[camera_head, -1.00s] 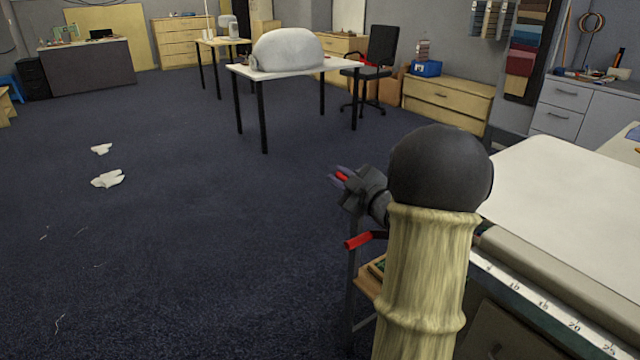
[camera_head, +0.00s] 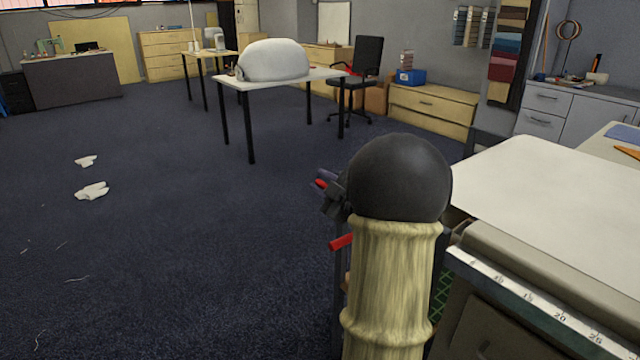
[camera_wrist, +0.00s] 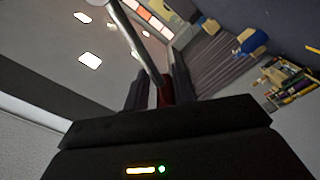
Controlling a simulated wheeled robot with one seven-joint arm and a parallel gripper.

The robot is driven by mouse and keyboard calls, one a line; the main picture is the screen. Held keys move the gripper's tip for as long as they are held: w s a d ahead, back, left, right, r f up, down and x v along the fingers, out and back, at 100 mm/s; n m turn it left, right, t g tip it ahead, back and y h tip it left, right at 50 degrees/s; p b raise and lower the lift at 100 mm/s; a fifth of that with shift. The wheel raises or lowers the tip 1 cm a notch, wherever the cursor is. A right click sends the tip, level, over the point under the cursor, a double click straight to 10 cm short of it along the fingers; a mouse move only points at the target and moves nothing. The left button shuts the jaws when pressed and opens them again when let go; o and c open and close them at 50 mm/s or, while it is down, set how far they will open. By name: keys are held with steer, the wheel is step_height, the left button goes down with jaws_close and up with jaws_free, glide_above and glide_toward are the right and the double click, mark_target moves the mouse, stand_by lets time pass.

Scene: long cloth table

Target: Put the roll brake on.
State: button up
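My gripper (camera_head: 327,188) is left of the near table, largely hidden behind my own arm in the head view. A red piece shows between its fingers there. In the wrist view, the two dark fingers of my gripper (camera_wrist: 158,92) stand apart, with a grey rod (camera_wrist: 142,45) crossing in front and a red part (camera_wrist: 166,94) close to the right finger. I cannot tell whether the fingers touch it. A red handle (camera_head: 341,242) sticks out lower down, left of my arm in the head view. Which red part is the roll brake is unclear.
The long cloth table (camera_head: 560,190) with a ruler edge (camera_head: 530,300) is close on the right. Open carpet lies to the left, with white scraps (camera_head: 91,190) on it. A white table (camera_head: 230,84) and a black chair (camera_head: 366,65) stand farther back.

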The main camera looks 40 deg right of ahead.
steer(key=shift+o, duration=0.9)
steer(key=shift+a, duration=0.1)
steer(key=shift+r, duration=0.25)
step_height(320, 180, up, 10)
steer(key=p, duration=0.4)
steer(key=shift+f, duration=0.2)
